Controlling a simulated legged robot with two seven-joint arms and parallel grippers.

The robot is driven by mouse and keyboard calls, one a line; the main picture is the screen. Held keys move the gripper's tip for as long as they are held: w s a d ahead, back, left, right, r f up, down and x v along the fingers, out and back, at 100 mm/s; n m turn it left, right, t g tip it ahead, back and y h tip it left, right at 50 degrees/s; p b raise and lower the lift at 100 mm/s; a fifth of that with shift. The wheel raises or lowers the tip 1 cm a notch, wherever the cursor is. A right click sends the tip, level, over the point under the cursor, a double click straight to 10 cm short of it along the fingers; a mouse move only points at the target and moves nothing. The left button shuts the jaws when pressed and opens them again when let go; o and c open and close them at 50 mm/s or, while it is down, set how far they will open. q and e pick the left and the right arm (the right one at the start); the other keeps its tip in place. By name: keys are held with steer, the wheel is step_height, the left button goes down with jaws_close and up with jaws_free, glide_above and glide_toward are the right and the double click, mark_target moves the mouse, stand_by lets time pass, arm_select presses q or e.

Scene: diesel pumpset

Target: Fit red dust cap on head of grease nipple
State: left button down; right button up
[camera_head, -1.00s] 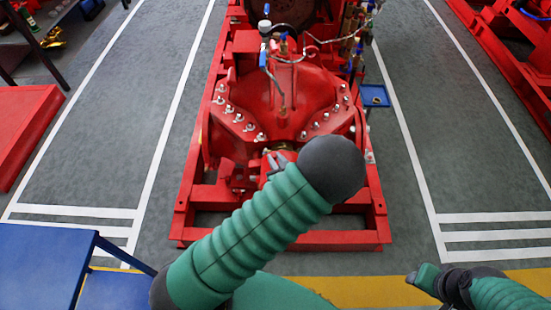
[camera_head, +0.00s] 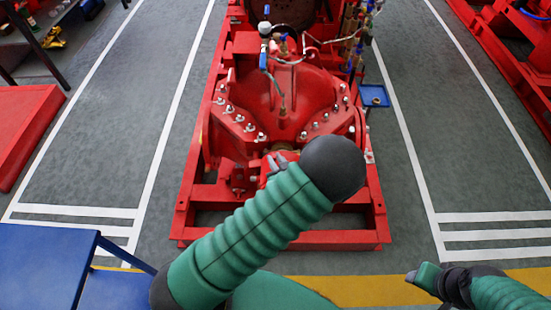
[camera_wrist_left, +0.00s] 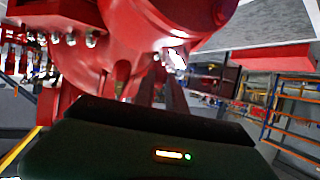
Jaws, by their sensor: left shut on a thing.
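My left gripper (camera_head: 276,162) is at the front of the red pump casing (camera_head: 285,95), partly hidden behind my green left arm. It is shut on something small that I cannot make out. No red dust cap can be told apart from the red machine in either view. A small bright metal fitting (camera_wrist_left: 175,60) shows under the red casing in the left wrist view, beyond the dark gripper body; I cannot tell whether it is the grease nipple. My right gripper (camera_head: 424,278) is low at the right, away from the machine; its jaws are unclear.
The red base frame (camera_head: 285,238) surrounds the pump casing, with several bolts along the flange. Blue and silver lines rise above it. A small blue tray (camera_head: 375,96) is at the right. A blue table (camera_head: 45,262) stands at lower left.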

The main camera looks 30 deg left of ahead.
arm_select(q)
steer(key=shift+f+b, duration=0.95)
steer(key=shift+f, duration=0.5)
stand_by(0.3)
steer(key=c, duration=1.3)
jaws_free()
